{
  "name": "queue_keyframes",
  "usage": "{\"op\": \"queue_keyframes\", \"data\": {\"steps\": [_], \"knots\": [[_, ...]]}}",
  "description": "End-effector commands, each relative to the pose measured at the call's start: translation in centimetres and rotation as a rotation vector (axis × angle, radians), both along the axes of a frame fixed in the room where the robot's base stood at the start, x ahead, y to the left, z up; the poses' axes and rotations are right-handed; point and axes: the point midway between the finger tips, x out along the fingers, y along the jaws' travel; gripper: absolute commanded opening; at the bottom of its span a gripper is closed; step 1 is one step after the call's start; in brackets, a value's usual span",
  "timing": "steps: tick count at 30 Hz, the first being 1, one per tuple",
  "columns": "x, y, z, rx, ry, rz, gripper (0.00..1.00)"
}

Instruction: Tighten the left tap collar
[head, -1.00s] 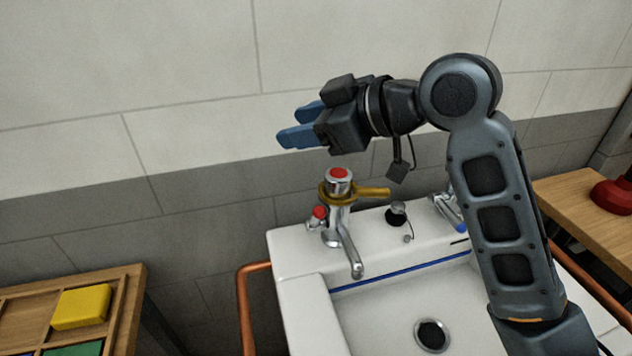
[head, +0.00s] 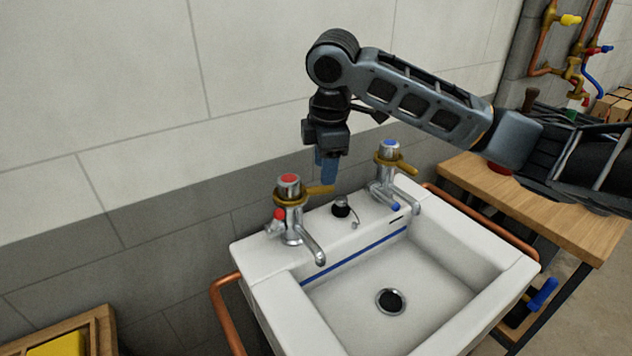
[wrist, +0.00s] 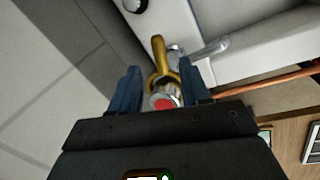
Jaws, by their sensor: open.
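The left tap (head: 291,222) is chrome with a red-marked top and stands on the back left of the white sink. Its brass collar (head: 284,196) has a lever pointing right. My gripper (head: 328,183) is open and points down, to the right of the tap's top, with blue fingers close to the lever's end. I cannot tell from the head view whether they touch it. In the wrist view, the red cap (wrist: 165,103) and brass collar (wrist: 158,52) appear between the two blue fingers, with the lever extending away.
The right tap (head: 388,172) has a blue top and its own brass collar. A black plug (head: 341,207) sits between the taps on the sink (head: 262,256). Copper pipes (head: 222,310) run beside the sink. A wooden bench (head: 560,222) stands to the right, and the wall is behind.

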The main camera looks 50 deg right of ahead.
Motion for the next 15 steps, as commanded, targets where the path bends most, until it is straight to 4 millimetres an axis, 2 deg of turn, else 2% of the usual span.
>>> {"op": "queue_keyframes", "data": {"steps": [3,9,15], "knots": [[0.3,-0.2,-1.9,0.002,0.001,-0.002,0.46],[0.7,-0.5,-4.3,0.002,0.000,-0.001,0.46],[0.9,-0.5,-5.2,0.001,-0.003,0.001,0.46]]}}
